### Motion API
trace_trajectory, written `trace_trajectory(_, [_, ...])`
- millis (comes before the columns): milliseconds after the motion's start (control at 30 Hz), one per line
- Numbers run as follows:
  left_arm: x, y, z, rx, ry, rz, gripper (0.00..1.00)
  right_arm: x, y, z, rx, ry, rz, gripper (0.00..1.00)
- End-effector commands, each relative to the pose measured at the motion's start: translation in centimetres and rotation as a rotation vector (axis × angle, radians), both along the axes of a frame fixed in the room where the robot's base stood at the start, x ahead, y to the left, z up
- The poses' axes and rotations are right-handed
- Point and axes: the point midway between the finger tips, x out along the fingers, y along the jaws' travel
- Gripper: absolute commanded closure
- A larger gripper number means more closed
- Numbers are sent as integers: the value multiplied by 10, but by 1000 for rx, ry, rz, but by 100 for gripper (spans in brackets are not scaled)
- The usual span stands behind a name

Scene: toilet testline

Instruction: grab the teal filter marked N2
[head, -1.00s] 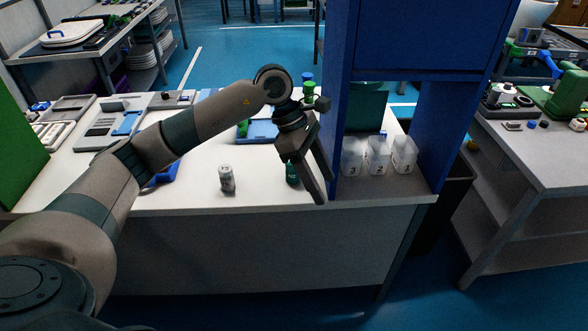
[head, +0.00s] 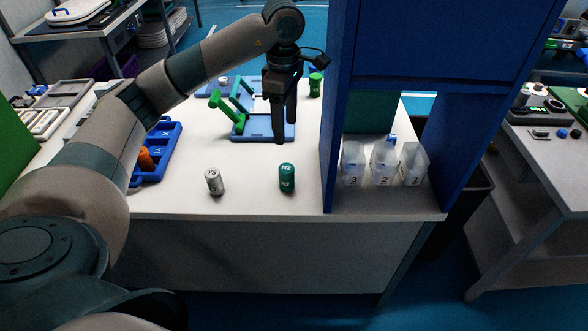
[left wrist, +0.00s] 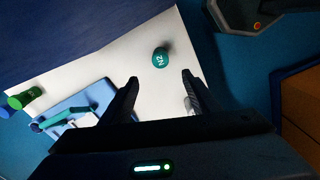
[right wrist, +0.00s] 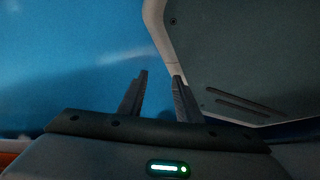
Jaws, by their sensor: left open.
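The teal filter marked N2 (head: 287,178) stands upright on the white table near its front edge, left of the blue cabinet. It also shows in the left wrist view (left wrist: 160,57), beyond and between my fingertips. My left gripper (head: 284,138) is open and empty, pointing down above the table, behind the filter in the head view and apart from it. In the left wrist view its two fingers (left wrist: 160,78) are spread. My right gripper (right wrist: 160,75) shows only in its own wrist view, with its fingers apart and nothing between them.
A pale filter marked YS (head: 214,181) stands left of the teal one. A blue rack (head: 135,172) with an orange piece is farther left. A blue fixture with green levers (head: 238,122) is behind. The blue cabinet wall (head: 335,150) and numbered clear bins (head: 383,164) stand right.

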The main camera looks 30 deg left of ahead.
Motion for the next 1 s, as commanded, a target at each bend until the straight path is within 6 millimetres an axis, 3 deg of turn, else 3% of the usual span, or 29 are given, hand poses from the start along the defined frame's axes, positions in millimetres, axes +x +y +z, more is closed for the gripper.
trace_trajectory(167, [0,1,0,4,1,1,44,4,1,1,1,-6,0,69])
trace_trajectory(433, [0,1,-1,3,1,1,44,-28,-1,-3,-2,33,0,69])
trace_trajectory(567, [0,1,-8,2,2,1,44,-35,-2,-2,-4,45,0,69])
trace_trajectory(800, [-1,1,-41,3,6,0,44,-41,-10,0,-20,84,-2,69])
trace_trajectory(1000, [-1,1,-76,2,5,1,44,-84,-31,-2,-53,183,-8,69])
